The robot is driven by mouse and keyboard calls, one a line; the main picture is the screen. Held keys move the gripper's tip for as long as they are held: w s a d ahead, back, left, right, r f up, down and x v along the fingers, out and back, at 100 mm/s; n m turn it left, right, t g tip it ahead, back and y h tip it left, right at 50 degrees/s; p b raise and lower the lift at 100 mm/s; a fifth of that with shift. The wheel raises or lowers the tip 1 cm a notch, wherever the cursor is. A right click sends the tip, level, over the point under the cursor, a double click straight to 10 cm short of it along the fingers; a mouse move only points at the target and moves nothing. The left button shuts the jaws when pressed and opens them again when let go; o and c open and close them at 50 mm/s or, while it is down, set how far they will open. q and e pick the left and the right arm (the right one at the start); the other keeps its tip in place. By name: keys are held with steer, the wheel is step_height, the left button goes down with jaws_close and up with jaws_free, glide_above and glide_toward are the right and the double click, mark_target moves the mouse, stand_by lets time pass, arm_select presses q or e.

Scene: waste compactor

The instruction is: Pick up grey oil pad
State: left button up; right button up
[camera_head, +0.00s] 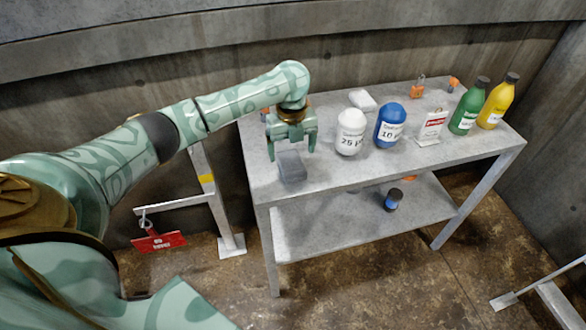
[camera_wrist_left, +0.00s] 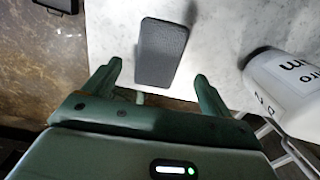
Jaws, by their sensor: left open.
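The grey oil pad (camera_head: 291,167) is a small dark grey block lying near the left front edge of the grey table (camera_head: 400,158). My left gripper (camera_head: 292,150) is open above the pad, with its fingers pointing down. In the left wrist view the pad (camera_wrist_left: 161,53) lies beyond and between the two open fingertips of the gripper (camera_wrist_left: 157,82), and nothing is held. My right gripper is not in view.
A white bottle (camera_head: 349,132) stands just right of the gripper, with a blue bottle (camera_head: 389,126) beside it. A white pad (camera_head: 362,100), a small sign (camera_head: 431,126), green (camera_head: 467,110) and yellow (camera_head: 496,105) bottles stand farther off. The lower shelf holds a small dark bottle (camera_head: 393,201).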

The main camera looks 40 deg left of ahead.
mark_target(291, 162)
arm_select(q)
step_height(291, 162, down, 6)
steer(key=b, duration=0.3)
steer(key=shift+a+r, duration=0.15)
steer(key=shift+r, duration=0.25)
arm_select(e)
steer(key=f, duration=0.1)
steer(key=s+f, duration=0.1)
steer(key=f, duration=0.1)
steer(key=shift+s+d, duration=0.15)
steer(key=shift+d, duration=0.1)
arm_select(q)
steer(key=c, duration=1.1)
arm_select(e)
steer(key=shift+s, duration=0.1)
